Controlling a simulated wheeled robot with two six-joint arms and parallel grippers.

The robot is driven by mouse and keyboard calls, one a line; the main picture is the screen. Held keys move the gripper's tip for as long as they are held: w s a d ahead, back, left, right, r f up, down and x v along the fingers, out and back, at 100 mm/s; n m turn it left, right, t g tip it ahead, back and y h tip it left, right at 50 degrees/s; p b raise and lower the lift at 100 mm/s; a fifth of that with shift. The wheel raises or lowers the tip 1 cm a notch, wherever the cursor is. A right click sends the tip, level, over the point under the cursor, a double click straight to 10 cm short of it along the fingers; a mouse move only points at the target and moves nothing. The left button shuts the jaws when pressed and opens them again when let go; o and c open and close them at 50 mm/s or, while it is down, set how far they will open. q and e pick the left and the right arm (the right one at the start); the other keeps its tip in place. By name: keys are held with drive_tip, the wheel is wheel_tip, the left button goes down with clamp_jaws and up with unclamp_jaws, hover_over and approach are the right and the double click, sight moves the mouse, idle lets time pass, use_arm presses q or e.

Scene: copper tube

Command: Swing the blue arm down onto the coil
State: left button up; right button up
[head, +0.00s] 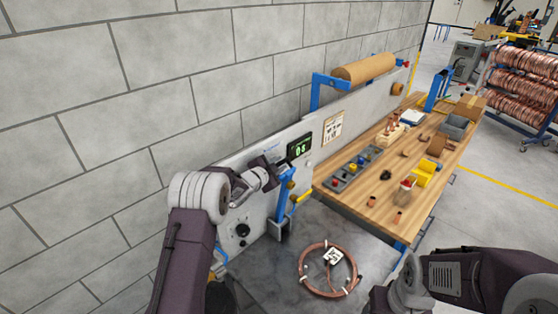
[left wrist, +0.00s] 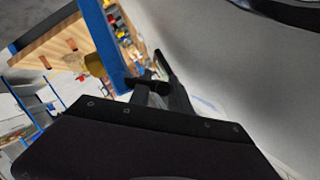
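The blue arm (head: 285,193) stands upright at the right end of the grey machine panel, with yellow parts beside it. In the left wrist view the blue arm (left wrist: 105,45) runs down the left side, close beside my fingers. The copper coil (head: 314,291) lies flat in front of the machine, with white ties and a label on it. My left gripper (head: 272,171) is at the upper part of the blue arm; its dark fingers (left wrist: 161,78) show in the left wrist view. Contact and grip are unclear. My right gripper is hidden; only its arm shows at lower right.
A green-lit display (head: 299,147) is on the panel behind my gripper. A wooden workbench (head: 375,205) with trays and small parts stands to the right. The grey block wall (head: 150,90) is close on the left. Racked copper coils (head: 522,95) stand far right.

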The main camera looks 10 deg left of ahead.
use_arm(q)
clamp_jaws()
idle(1.5)
